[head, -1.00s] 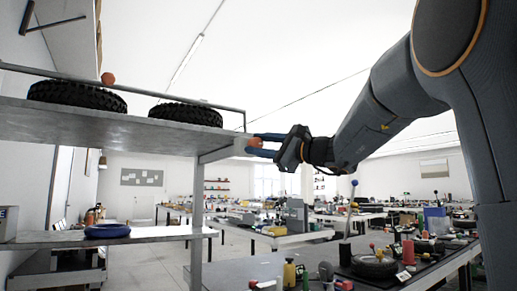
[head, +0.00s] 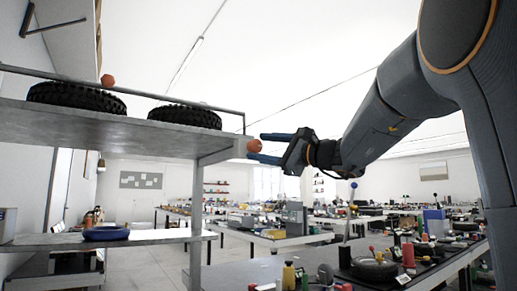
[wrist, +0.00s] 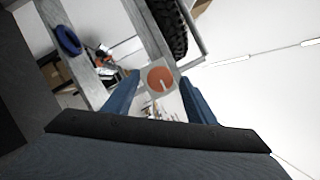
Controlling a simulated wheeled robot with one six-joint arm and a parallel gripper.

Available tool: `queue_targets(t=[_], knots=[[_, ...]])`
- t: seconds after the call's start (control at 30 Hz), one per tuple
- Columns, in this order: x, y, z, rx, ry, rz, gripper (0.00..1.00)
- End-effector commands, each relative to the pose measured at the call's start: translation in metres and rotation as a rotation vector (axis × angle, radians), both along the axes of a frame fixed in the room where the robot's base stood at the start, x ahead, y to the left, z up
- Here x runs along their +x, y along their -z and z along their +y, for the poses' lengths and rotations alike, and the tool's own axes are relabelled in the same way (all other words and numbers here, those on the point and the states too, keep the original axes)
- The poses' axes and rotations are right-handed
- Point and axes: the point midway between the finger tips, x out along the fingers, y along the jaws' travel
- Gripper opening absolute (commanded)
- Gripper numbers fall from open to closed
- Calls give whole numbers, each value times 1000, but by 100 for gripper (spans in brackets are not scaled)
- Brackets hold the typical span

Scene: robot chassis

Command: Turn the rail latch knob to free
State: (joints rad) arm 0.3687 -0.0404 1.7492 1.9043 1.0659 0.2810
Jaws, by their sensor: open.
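An orange round knob (head: 254,147) sits on the front end of the upper shelf, at its right corner. In the wrist view the knob (wrist: 159,76) faces me on a pale square plate, with a short white line running from its middle toward the picture's bottom. My gripper (head: 258,146) is open, with one blue finger above and one below the knob in the head view. In the wrist view the gripper (wrist: 160,84) has its fingers on either side of the knob, apparently with gaps. Whether the fingertips reach past the knob's face is unclear.
Another orange ball (head: 108,80) shows above the rail. A blue ring (head: 106,233) lies on the lower shelf. A cluttered workbench (head: 236,274) stands below my arm.

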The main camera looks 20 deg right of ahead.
Motion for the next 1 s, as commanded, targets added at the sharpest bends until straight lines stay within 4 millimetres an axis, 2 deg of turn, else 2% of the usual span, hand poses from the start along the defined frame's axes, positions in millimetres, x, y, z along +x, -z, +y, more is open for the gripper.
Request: queue_targets(t=[0.2,0.4,1.0], knots=[[-29,9,-22,-1,3,0,51],[-44,13,-34,-1,2,-1,51],[-47,15,-34,-3,0,4,51]])
